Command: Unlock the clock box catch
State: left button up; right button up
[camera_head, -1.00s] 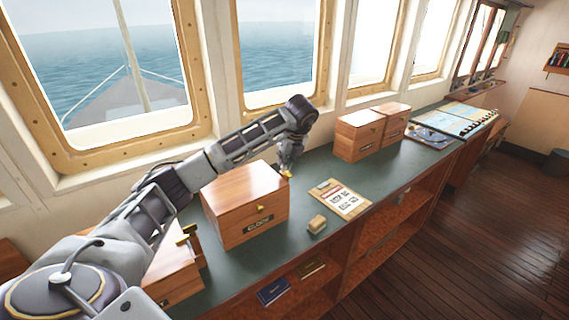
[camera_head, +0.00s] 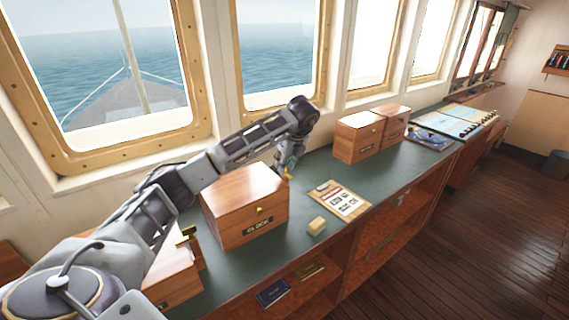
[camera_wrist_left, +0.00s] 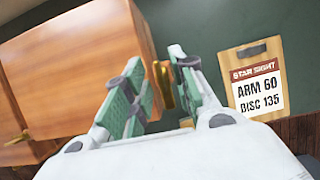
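The clock box (camera_head: 232,210) is a wooden box labelled CLOCK on the green counter, with its lid down. A brass knob (camera_head: 259,210) is on its front. A brass catch (camera_wrist_left: 163,85) sticks out from the box's right side; it also shows small in the head view (camera_head: 287,173). My left gripper (camera_wrist_left: 156,60) reaches over from behind the box, its green-padded fingers open on either side of the catch. I cannot tell if a pad touches it. My right gripper is not in view.
A clipboard (camera_head: 340,199) and a small wooden block (camera_head: 317,226) lie to the right of the box. Two more wooden boxes (camera_head: 358,138) stand farther along, and another (camera_head: 172,285) stands at the near left, partly behind my arm. Windows line the back.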

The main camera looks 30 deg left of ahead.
pick_arm(q)
jog(key=shift+r, duration=0.15)
jog(key=v, duration=1.1)
jog(key=shift+r, duration=0.3)
dwell(0.8)
jog(key=shift+d, duration=0.15)
dwell(0.6)
